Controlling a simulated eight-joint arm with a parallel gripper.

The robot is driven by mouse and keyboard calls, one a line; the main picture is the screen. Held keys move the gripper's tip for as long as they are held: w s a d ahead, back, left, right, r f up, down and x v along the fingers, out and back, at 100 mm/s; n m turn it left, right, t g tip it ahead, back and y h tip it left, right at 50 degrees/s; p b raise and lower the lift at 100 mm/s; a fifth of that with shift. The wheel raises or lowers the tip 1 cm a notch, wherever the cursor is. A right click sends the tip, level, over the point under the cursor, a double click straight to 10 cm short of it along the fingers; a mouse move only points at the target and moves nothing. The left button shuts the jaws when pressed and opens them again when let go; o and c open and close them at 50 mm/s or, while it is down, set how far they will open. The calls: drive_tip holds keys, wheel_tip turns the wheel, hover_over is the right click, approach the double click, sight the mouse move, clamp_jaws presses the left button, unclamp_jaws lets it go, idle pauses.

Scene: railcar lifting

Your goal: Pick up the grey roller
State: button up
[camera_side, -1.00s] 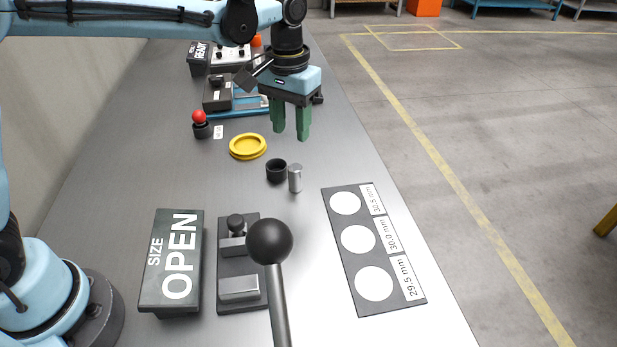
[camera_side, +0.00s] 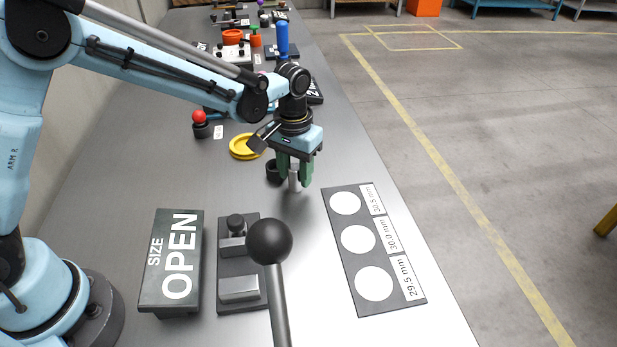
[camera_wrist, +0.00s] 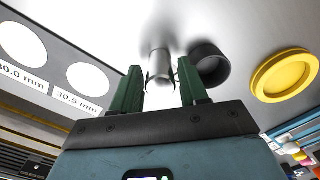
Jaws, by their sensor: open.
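The grey roller (camera_side: 294,184) stands upright on the metal bench. My gripper (camera_side: 294,182) is lowered over it, with its two green fingers open on either side. In the wrist view the grey roller (camera_wrist: 160,64) shows between and beyond the open fingertips of my gripper (camera_wrist: 160,82). A gap shows beside the roller there; I cannot tell whether either finger touches it. In the side view the fingers hide the roller's upper part.
A black cup (camera_side: 273,170) stands close beside the roller, partly behind a finger. A yellow ring dish (camera_side: 243,147) lies farther back. A sorting plate (camera_side: 372,250) with white circles lies front right. A black ball-topped lever (camera_side: 270,241) rises in front.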

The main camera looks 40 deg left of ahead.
drive_tip(key=shift+f, duration=0.6)
clamp_jaws()
drive_tip(key=shift+r, duration=0.1)
